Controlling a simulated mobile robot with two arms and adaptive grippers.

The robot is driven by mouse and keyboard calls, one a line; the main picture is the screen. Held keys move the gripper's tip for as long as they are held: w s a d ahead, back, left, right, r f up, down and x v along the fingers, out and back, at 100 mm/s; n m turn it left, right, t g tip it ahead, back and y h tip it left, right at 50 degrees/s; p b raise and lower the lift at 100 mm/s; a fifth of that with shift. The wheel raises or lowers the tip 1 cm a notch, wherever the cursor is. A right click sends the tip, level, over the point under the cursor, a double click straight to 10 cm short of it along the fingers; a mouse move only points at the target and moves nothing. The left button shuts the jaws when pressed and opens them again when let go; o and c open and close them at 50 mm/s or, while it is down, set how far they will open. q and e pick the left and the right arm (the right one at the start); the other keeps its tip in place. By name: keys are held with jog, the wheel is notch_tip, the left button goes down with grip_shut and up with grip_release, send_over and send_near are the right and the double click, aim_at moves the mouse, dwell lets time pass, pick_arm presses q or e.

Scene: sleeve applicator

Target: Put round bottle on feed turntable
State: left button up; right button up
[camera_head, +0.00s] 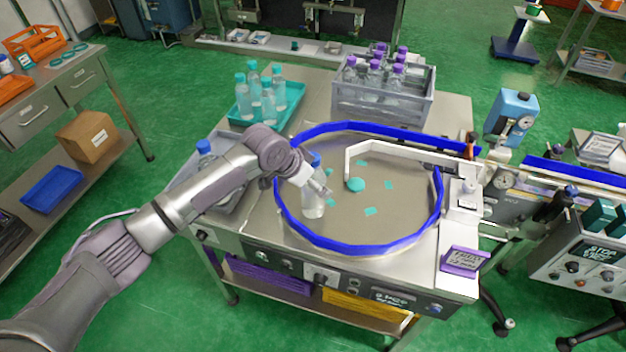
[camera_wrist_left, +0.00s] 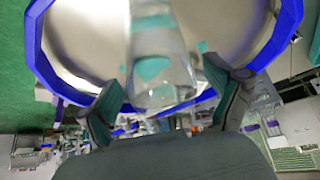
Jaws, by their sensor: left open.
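The feed turntable (camera_head: 385,215) is a round metal disc inside a blue rim, with several teal scraps on it. A clear round bottle (camera_head: 313,205) with a blue cap stands upright at the left part of the disc, inside the rim. My left gripper (camera_head: 322,187) is at this bottle and partly covers it. In the left wrist view the clear bottle (camera_wrist_left: 160,62) shows between the spread fingers of my left gripper (camera_wrist_left: 163,100), which is open. Whether a finger touches the bottle is unclear. My right gripper is not in view.
A second blue-capped bottle (camera_head: 204,148) is in a grey bin left of the turntable, partly behind my arm. A teal tray (camera_head: 246,113) holds teal-capped bottles. A grey crate (camera_head: 380,110) holds purple-capped bottles. A white guide arm (camera_head: 400,148) reaches over the disc.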

pick_arm(q)
jog(key=b+v, duration=0.2)
jog(key=v, duration=1)
jog(key=shift+r, duration=0.15)
